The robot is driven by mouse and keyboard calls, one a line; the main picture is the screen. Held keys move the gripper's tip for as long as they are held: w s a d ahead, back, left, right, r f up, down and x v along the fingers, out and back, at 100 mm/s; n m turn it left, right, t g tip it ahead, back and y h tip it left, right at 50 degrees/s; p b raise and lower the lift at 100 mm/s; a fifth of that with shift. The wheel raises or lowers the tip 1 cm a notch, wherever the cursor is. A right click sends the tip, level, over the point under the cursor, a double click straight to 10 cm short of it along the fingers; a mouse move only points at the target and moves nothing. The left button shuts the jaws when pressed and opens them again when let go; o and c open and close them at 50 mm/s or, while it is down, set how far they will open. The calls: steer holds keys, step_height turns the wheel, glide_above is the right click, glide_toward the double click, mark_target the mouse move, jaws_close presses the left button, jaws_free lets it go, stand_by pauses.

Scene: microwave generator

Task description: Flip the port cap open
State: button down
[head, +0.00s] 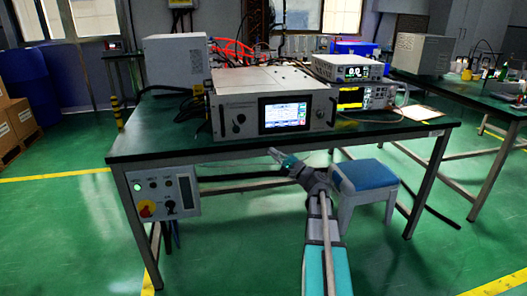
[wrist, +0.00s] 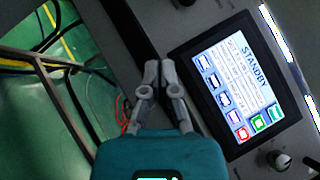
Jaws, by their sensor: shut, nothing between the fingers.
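The microwave generator (head: 270,85) stands on the green table, with a lit screen on its grey front panel. A dark round fitting (head: 238,119) sits on the panel left of the screen; I cannot tell if it is the port cap. In the wrist view a small part (wrist: 186,3) is cut off at the top edge, and its form is unclear. My gripper (head: 272,151) is in front of and below the generator, near the table's front edge. In the wrist view its fingers (wrist: 159,66) are together and empty, left of the screen (wrist: 240,82).
A control box (head: 163,194) with a red button hangs at the table's left front. A blue-topped stool (head: 367,175) stands beside my arm. Stacked instruments (head: 350,68) stand right of the generator.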

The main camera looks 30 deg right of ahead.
steer(key=shift+s+d+f, duration=0.2)
steer(key=shift+s, duration=0.35)
steer(key=s+a+f+n+g+y, duration=0.1)
steer(key=a+f+n+g, duration=0.45)
steer(key=a, duration=0.55)
steer(key=a+f+n+g, duration=0.4)
steer(key=a+f+g, duration=0.25)
steer(key=a, duration=0.55)
steer(key=s+a+f+n+g+h+p, duration=0.1)
steer(key=s+a+f+n+g+h, duration=0.35)
steer(key=s+f, duration=0.2)
steer(key=s+a+f+n+g+h+p, duration=0.1)
steer(key=s+a+f+n+g+h, duration=0.3)
steer(key=s, duration=0.4)
step_height(320, 180, up, 38)
steer(key=h+p, duration=0.1)
steer(key=p, duration=3.6)
steer(key=shift+f+m+p, duration=0.25)
steer(key=shift+m+p, duration=0.05)
steer(key=shift+p, duration=0.05)
steer(key=shift+t+h, duration=0.25)
